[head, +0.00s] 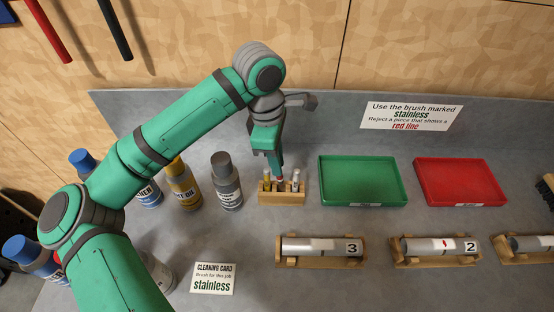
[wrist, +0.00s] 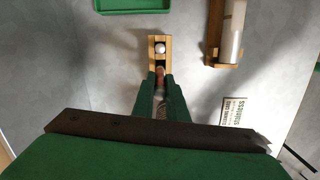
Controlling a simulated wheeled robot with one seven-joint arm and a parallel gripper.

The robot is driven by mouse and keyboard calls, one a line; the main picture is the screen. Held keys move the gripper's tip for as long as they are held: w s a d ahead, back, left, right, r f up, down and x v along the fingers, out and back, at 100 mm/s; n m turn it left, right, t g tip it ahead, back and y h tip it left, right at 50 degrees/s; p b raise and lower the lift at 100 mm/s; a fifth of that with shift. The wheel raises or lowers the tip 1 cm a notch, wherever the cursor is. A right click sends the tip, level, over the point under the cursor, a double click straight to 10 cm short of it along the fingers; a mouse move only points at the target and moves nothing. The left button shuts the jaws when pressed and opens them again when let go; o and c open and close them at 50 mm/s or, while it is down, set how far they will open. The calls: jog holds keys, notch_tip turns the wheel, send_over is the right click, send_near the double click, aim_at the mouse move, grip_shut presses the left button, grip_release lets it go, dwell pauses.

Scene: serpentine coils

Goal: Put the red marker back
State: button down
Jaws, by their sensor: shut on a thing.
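My gripper (head: 274,157) is over the small wooden marker holder (head: 282,198) and points down. Its fingers are shut on the red marker, of which a small reddish part (head: 280,178) shows just below the fingertips, at the middle of the holder. In the wrist view the fingers (wrist: 160,84) close around a reddish-brown piece (wrist: 160,72) in line with the holder (wrist: 152,42). I cannot tell how deep the marker sits in its slot. A white-topped marker (head: 296,178) stands at the right of the holder, and a yellowish one (head: 266,178) at the left.
Grey bottle (head: 227,182) and yellow bottle (head: 183,185) stand left of the holder. A green tray (head: 363,203) and a red tray (head: 460,203) lie to the right. Tubes on wooden cradles, numbered 3 (head: 320,247) and 2 (head: 440,247), lie in front, with a cleaning card (head: 213,279).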

aim_at(278, 179)
jog(key=shift+f, duration=0.15)
jog(key=shift+f, duration=2.25)
jog(key=c, duration=1.7)
grip_release()
jog(key=r, duration=0.3)
jog(key=a+r, duration=0.1)
jog(key=r, duration=0.6)
jog(key=shift+a+r, duration=0.15)
jog(key=shift+r, duration=0.25)
